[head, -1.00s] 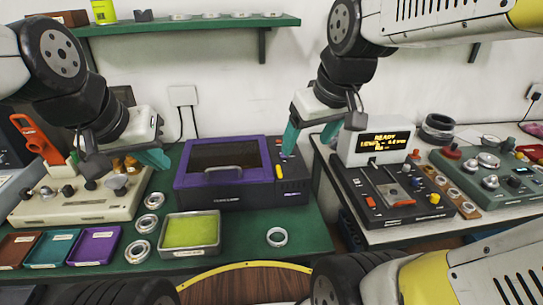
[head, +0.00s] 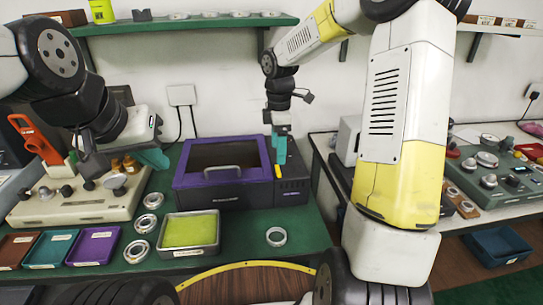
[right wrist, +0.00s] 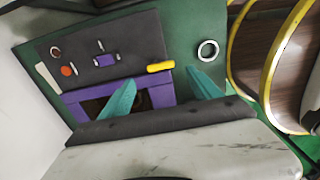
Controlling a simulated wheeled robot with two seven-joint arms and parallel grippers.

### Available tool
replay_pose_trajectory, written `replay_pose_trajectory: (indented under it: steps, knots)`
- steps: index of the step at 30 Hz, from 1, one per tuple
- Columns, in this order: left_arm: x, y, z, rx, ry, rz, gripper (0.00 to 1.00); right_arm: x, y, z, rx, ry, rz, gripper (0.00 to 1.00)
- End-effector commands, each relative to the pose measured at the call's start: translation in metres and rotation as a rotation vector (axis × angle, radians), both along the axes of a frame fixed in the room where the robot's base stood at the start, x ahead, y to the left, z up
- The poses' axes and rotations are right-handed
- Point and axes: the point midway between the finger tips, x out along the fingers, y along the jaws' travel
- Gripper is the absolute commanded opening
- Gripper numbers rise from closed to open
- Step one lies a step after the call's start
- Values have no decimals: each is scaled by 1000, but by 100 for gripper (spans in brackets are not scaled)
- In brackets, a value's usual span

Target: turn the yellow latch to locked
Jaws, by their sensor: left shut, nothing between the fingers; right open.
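The yellow latch (head: 278,171) is a short bar on the dark box with the purple-framed lid (head: 177,178), beside the lid's right edge. It also shows in the right wrist view (right wrist: 160,67), lying next to the purple frame. My right gripper (head: 279,150) is over the box's right side, at the latch in the head view. In the right wrist view its teal fingers (right wrist: 163,90) are open and apart, with the latch showing beyond the gap; contact cannot be told. My left gripper (head: 154,158) is shut and empty, left of the box above the cream machine.
A metal ring (head: 276,237) lies on the green table in front of the box. A tray of yellow-green material (head: 190,232) and several rings (head: 153,201) are at front left. The cream machine (head: 85,205) stands left. My right arm hides much of the right bench.

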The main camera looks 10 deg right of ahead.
Motion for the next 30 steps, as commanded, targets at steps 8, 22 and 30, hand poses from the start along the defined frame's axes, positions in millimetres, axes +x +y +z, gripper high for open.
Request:
replay_pose_trajectory:
  steps: [8,22,30]
  knots:
    - [0,0,0,0,0,0,0,-2,0,-46,1,4,-3,73]
    - [0,0,0,0,0,0,0,-1,0,-65,0,0,-4,73]
    - [0,0,0,0,0,0,0,-1,0,-64,1,0,-4,24]
